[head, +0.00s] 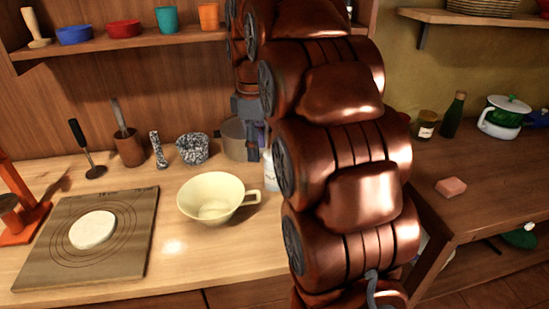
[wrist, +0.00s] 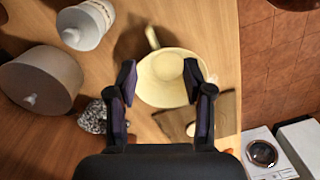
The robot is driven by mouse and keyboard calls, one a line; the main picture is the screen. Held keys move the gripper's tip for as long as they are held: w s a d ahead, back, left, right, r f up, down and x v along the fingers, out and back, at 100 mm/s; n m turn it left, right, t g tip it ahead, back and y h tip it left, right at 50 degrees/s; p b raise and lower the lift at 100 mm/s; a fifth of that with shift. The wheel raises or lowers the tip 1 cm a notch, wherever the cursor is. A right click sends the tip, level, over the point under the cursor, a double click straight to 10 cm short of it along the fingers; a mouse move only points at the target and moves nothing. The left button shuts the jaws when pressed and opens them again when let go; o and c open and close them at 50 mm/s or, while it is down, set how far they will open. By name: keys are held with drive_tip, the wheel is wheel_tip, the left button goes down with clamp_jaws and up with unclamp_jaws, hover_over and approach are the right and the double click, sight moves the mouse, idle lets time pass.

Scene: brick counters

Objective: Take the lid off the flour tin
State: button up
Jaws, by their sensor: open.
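Two lidded containers show in the wrist view at upper left: a wide beige tin (wrist: 40,82) with a small knob on its lid and a smaller white jar (wrist: 84,26), also knobbed. I cannot read a label to tell which is the flour tin. In the head view a wide greyish tin (head: 234,140) stands at the back of the counter, partly behind my arm, and a white container (head: 269,172) shows beside my arm. My gripper (wrist: 161,74) is open and empty, above the cream cup, with both tins to its left in the wrist view. In the head view my arm hides most of it.
The cream handled cup (head: 212,198) stands mid-counter. A speckled mortar (head: 193,149) and a wooden utensil pot (head: 128,148) stand behind it. A wooden board (head: 50,262) with a white round piece (head: 92,230) lies at left. A shelf (head: 110,43) with bowls and cups hangs above.

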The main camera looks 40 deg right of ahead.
drive_tip(key=w+d+n, duration=0.1)
drive_tip(key=w+d, duration=0.1)
drive_tip(key=d, duration=0.1)
drive_tip(key=w+d+n+b, duration=0.1)
drive_tip(key=w+d, duration=0.1)
drive_tip(key=d, duration=0.1)
drive_tip(key=w+d+n, duration=0.1)
drive_tip(key=w+d, duration=0.1)
drive_tip(key=d, duration=0.2)
drive_tip(key=shift+n+t+b, duration=0.3)
drive_tip(key=shift+n, duration=0.1)
drive_tip(key=shift+w+f+p, duration=0.2)
drive_tip(key=shift+f+p, duration=0.65)
drive_tip(key=shift+f, duration=3.1)
drive_tip(key=shift+c, duration=0.3)
clamp_jaws()
drive_tip(key=shift+r, duration=0.15)
